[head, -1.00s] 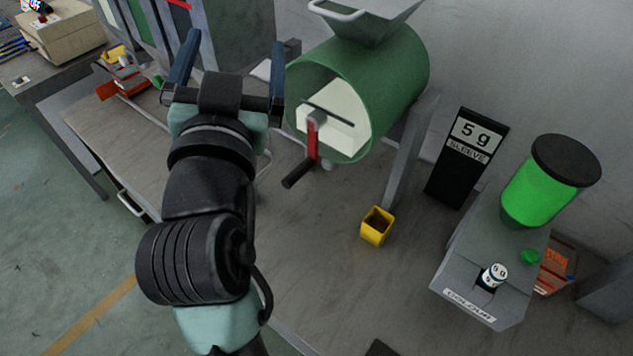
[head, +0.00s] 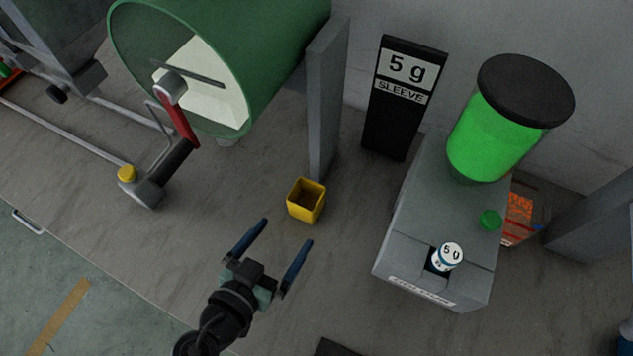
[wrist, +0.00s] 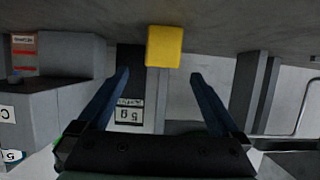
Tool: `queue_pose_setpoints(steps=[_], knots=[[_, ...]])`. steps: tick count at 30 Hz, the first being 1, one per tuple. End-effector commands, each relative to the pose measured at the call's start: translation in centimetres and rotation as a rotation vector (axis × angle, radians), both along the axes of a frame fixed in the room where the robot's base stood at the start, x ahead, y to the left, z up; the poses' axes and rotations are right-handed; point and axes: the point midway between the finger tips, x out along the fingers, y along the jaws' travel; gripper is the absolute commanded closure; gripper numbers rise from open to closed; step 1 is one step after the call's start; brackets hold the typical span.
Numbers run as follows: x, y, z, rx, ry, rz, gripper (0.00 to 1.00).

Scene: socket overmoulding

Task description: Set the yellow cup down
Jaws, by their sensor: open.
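The yellow cup (head: 306,201) is a small square open-topped cup. It stands upright on the grey bench top, in the middle of the head view, and looks empty. My gripper (head: 277,236) is open, with its two blue fingers apart and nothing between them. It is in front of the cup and to its lower left in the head view, not touching it. In the wrist view, which looks upside down, the cup (wrist: 165,46) shows ahead of the open fingers (wrist: 160,76), near the middle.
A green drum (head: 235,60) with a red-and-black crank (head: 178,130) stands at the left. A grey post (head: 327,100) and a black "5 g SLEEVE" sign (head: 392,125) stand behind the cup. A grey dispenser (head: 420,235) with a green hopper (head: 490,138) is to the right. The bench left of the cup is clear.

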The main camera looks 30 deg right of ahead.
Motion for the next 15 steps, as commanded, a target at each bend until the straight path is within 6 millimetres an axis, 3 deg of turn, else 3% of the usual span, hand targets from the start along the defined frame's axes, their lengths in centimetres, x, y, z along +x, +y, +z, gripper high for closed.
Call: queue_pose_setpoints(steps=[9,15], knots=[[3.1,-4.1,-2.0,-0.001,0.001,-0.004,0.00],[4.2,-5.4,-2.8,0.001,0.000,-0.002,0.00]])
